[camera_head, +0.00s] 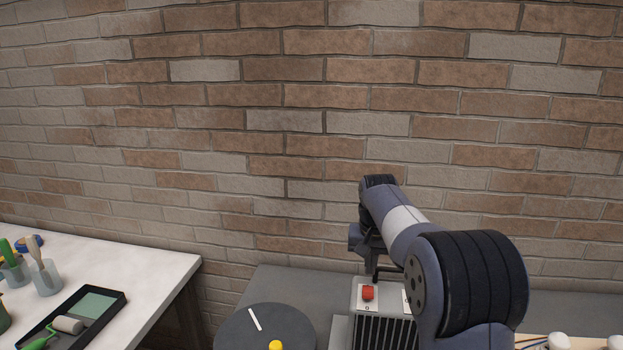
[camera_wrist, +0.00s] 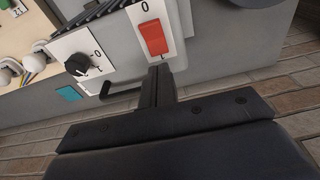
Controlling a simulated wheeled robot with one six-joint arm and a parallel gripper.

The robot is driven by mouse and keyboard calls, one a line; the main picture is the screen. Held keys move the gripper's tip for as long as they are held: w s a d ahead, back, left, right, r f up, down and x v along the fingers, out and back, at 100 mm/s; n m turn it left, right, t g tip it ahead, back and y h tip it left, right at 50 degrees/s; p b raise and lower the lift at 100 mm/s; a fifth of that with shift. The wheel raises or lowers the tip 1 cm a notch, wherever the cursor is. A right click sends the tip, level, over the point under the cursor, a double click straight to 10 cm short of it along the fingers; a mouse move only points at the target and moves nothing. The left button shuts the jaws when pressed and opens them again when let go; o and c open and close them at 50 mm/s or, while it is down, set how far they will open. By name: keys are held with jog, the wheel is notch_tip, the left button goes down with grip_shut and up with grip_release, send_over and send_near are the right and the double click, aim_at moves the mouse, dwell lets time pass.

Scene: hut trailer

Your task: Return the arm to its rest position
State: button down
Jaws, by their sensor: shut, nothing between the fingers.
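My arm reaches forward from the lower right of the head view. My gripper (camera_head: 374,272) is at its far end, low over a grey box (camera_head: 385,332) with dark vents and partly hidden by the wrist. In the wrist view my gripper (camera_wrist: 158,72) is shut and empty, its fingers together. The fingertips are close to the lower edge of the white plate that carries a red rocker switch (camera_wrist: 154,40). I cannot tell whether they touch. The red switch also shows in the head view (camera_head: 368,293).
A black knob (camera_wrist: 77,64) on a white plate and a black handle (camera_wrist: 105,91) are beside the switch. A dark round table (camera_head: 285,328) holds a white stick and a yellow object. A white table (camera_head: 120,260) with a black tray (camera_head: 112,304) is left. A brick wall stands behind.

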aim_at(368, 288)
jog(key=shift+f+b, duration=1.8)
jog(key=shift+f, duration=0.4)
jog(key=shift+r, duration=0.15)
notch_tip(368, 288, up, 7)
jog(key=p, duration=0.7)
notch_tip(368, 288, down, 6)
jog(key=b, duration=0.5)
jog(key=shift+r, duration=0.1)
jog(key=shift+f+b, duration=0.9)
jog(key=shift+b, duration=0.2)
notch_tip(368, 288, up, 9)
jog(key=p, duration=0.6)
jog(key=shift+r+p, duration=0.15)
jog(key=shift+p, duration=0.25)
